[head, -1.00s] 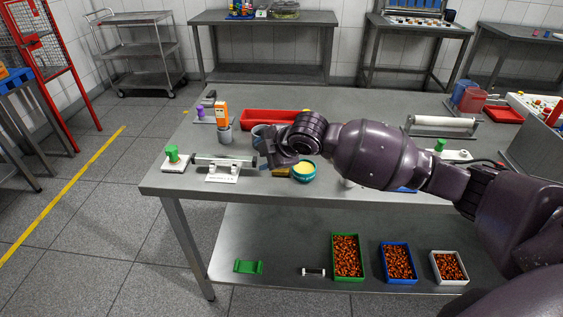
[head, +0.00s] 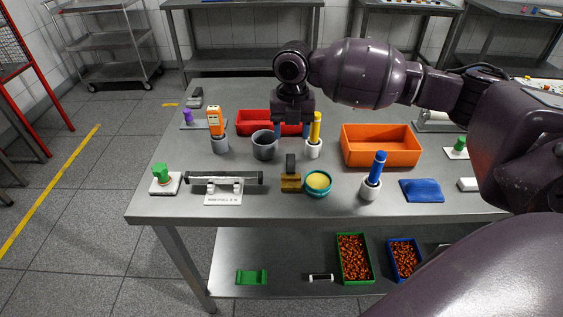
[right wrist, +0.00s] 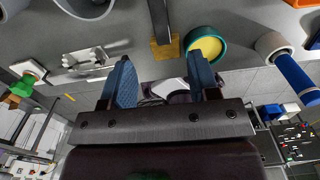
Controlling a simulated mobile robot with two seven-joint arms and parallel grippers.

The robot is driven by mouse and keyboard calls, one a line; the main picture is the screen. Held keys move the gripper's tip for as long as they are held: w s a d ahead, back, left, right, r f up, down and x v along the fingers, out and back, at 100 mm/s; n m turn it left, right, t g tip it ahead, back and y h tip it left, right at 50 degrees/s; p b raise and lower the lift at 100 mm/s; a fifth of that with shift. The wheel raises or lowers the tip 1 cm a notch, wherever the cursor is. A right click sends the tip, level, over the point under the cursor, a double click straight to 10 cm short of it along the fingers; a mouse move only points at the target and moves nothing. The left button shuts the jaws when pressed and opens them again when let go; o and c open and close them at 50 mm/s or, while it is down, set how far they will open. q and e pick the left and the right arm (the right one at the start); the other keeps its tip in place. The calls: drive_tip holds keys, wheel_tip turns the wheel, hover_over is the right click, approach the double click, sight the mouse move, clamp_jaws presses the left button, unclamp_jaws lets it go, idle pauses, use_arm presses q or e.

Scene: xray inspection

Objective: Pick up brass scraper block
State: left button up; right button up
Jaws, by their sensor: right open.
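The brass scraper block (head: 291,184) stands on the table near its front edge, with a dark upright grip (head: 290,163) on a brass base. It is just left of a teal bowl (head: 318,185) with yellow contents. My right gripper (head: 292,130) is open and empty, with its blue fingers pointing down behind the block in the head view, apart from it. In the right wrist view, the brass base (right wrist: 165,49) shows beyond the gap between the open fingers (right wrist: 163,76), close to the teal bowl (right wrist: 205,44). My left gripper is not in view.
A grey cup (head: 264,146) and a white holder with a yellow handle (head: 315,140) stand near the gripper. A white stand with a bar (head: 224,188) is left of the block. A blue-handled tool (head: 375,174) and an orange bin (head: 381,148) are to the right.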

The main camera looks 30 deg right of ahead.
drive_tip(key=shift+f, duration=0.4)
hover_over(291, 165)
drive_tip(key=f, duration=0.4)
drive_tip(key=shift+w+d+f+b, duration=0.2)
drive_tip(key=shift+w+b, duration=0.1)
drive_tip(key=shift+b, duration=0.1)
drive_tip(key=shift+f, duration=0.65)
drive_tip(key=f, duration=0.2)
drive_tip(key=f+b, duration=0.1)
drive_tip(key=f, duration=0.1)
drive_tip(key=shift+s+a+f, duration=0.2)
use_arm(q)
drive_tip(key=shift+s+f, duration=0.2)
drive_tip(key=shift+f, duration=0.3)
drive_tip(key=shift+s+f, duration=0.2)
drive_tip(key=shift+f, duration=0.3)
use_arm(e)
drive_tip(key=shift+r, duration=0.1)
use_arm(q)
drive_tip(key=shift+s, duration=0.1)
use_arm(e)
clamp_jaws()
drive_tip(key=shift+r, duration=0.15)
